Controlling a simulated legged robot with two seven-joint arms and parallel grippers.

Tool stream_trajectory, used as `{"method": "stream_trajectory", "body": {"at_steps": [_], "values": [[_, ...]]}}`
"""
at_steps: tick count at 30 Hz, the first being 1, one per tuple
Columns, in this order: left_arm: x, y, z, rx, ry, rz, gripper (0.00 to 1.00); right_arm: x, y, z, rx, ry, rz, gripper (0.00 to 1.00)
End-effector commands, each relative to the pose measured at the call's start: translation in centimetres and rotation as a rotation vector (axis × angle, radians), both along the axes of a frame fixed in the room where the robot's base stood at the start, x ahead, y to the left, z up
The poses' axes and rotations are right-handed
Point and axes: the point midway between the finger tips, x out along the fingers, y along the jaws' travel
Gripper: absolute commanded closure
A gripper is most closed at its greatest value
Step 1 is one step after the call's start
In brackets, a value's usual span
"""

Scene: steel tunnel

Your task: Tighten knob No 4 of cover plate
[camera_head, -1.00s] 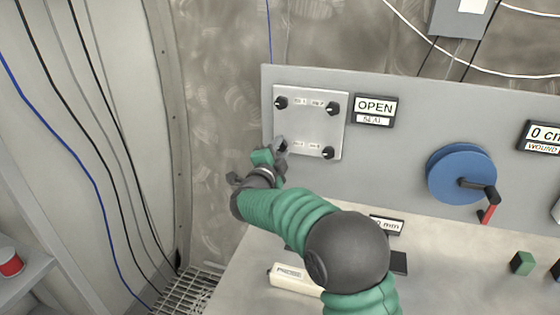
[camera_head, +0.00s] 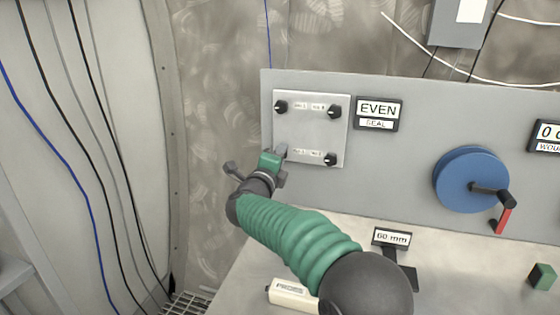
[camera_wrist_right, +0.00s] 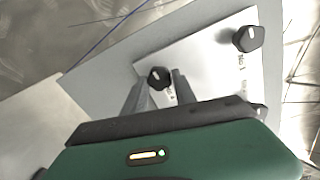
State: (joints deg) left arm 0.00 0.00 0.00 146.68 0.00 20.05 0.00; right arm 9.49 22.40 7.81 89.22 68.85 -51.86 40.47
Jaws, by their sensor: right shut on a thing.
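The cover plate (camera_head: 312,135) is a pale square on the grey panel, with black knobs at its corners. The upper left knob (camera_head: 281,107), upper right knob (camera_head: 334,111) and lower right knob (camera_head: 330,159) show clearly; the small number labels are too blurred to read surely. My right gripper (camera_head: 281,153) is at the lower left corner and hides the knob there in the head view. In the right wrist view, its fingers (camera_wrist_right: 158,88) are shut on that lower left knob (camera_wrist_right: 158,77). Another knob (camera_wrist_right: 248,38) shows farther right there. My left gripper is out of view.
A sign (camera_head: 379,113) beside the plate reads EVEN above SEAL. A blue reel (camera_head: 470,178) with a red-handled crank stands to the right. A "60 mm" sign (camera_head: 392,238), a white labelled block (camera_head: 292,294) and a green block (camera_head: 542,277) are on the bench.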

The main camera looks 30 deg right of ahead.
Motion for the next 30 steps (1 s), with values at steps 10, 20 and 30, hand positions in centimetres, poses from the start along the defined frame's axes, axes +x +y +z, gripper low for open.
{"method": "stream_trajectory", "body": {"at_steps": [10, 20, 30], "values": [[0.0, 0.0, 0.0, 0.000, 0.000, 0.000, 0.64, 0.1, 0.1, -0.2, 0.005, 0.000, 0.004, 1.00], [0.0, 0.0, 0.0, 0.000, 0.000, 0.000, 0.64, 0.0, 0.1, 0.0, 0.003, -0.001, 0.002, 0.45], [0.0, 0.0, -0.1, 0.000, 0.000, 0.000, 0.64, -1.3, 1.7, 0.0, 0.003, -0.002, 0.004, 0.45]]}}
